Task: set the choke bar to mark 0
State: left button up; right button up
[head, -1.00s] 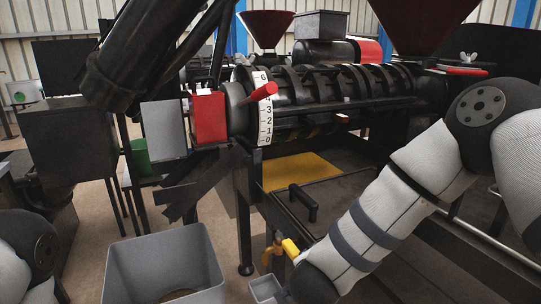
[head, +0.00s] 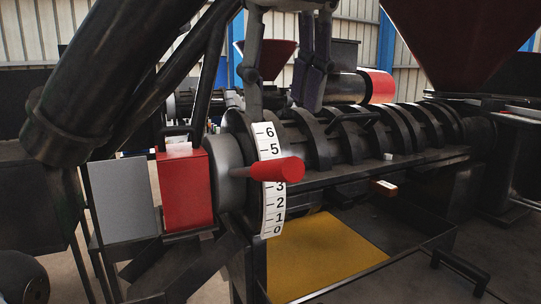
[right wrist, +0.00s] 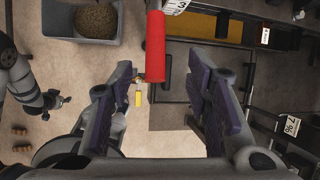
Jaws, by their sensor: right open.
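The choke bar is a red rod (head: 275,169) sticking out from the collar at the end of the black press. It lies across the white number scale (head: 268,215) between 5 and 3, hiding the 4; mark 0 is at the bottom. My right gripper (head: 286,108) is above the bar in the head view, fingers apart and pointing down. In the right wrist view the red rod (right wrist: 155,48) shows ahead of the open fingers (right wrist: 160,85), with nothing held between them. A small dark shape (right wrist: 50,100) at the left there may be my left gripper; its fingers are unclear.
A red box (head: 183,190) and a grey panel (head: 124,198) stand left of the collar. A yellow plate (head: 320,255) lies below the press. The wrist view shows a grey bin (right wrist: 61,33) with brown contents and a yellow-handled tap (right wrist: 138,98).

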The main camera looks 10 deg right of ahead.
aim_at(277, 172)
jog(key=shift+s+f, duration=0.25)
notch_tip(277, 172, down, 4)
jog(key=shift+w+r, duration=0.15)
jog(key=shift+r, duration=0.05)
jog(key=x, duration=0.7)
jog(key=shift+w, duration=0.35)
jog(key=shift+c, duration=0.4)
grip_shut()
